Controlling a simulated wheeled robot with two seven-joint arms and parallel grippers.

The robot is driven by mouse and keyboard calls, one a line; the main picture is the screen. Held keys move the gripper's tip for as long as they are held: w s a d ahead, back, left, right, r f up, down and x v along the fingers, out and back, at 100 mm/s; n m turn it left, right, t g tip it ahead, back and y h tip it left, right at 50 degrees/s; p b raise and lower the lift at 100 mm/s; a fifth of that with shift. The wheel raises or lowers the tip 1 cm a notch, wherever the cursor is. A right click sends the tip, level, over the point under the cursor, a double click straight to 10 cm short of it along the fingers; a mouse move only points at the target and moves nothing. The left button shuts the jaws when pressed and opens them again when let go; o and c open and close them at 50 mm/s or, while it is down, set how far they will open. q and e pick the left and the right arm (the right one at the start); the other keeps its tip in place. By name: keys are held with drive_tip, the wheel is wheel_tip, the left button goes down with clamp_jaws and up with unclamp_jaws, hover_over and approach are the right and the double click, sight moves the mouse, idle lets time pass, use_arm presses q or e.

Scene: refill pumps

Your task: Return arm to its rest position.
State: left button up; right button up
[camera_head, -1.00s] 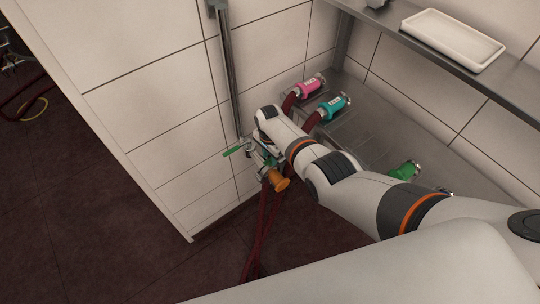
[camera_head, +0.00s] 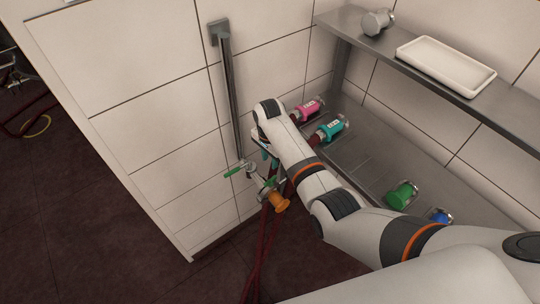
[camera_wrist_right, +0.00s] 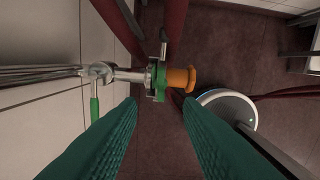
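My right arm (camera_head: 318,186) reaches in from the right in the head view. Its gripper (camera_head: 268,154) is near the wall pipe, mostly hidden behind my wrist. In the right wrist view the two green fingers of my right gripper (camera_wrist_right: 162,115) are spread apart with nothing between them. Beyond the fingertips is a valve with a green handle (camera_wrist_right: 94,108) and an orange-ended coupling (camera_wrist_right: 180,78); the orange coupling (camera_head: 280,203) also shows in the head view. My left gripper is not in view.
Pink (camera_head: 307,111) and teal (camera_head: 331,130) couplings with dark red hoses lie on the lower metal shelf (camera_head: 372,158). Green (camera_head: 401,195) and blue (camera_head: 438,217) couplings sit farther right. A white tray (camera_head: 445,66) is on the upper shelf. The tiled wall (camera_head: 150,110) is close on the left.

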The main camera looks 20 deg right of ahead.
drive_tip(key=shift+r, duration=0.45)
